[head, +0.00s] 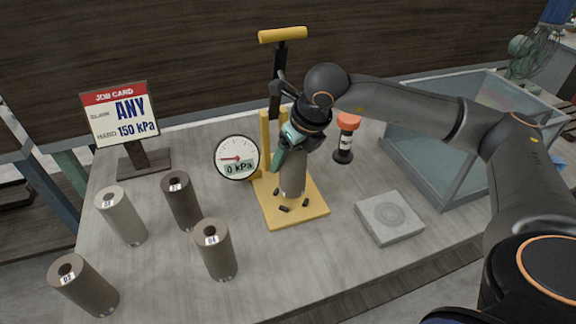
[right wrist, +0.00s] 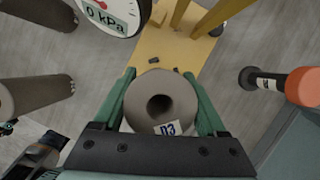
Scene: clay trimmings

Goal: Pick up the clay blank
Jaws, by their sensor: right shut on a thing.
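The clay blank (head: 292,180) is a grey cylinder over the yellow press base (head: 312,213). In the right wrist view the blank (right wrist: 174,88) shows its round top with a dark centre hole and a label reading D3. My right gripper (head: 293,143) reaches down on it from above. Its two green fingers (right wrist: 160,100) lie on either side of the blank and are shut on it. The blank looks upright; I cannot tell whether its bottom touches the base.
Several similar cylinders (head: 216,250) stand at left. A gauge (head: 237,158) reads 0 kPa; a job card (head: 121,114) reads ANY, 150 kPa. Dark trimmings (head: 284,209) lie on the base. An orange-topped tool (head: 344,140), a square slab (head: 378,225) and a glass-sided box (head: 430,165) are at right.

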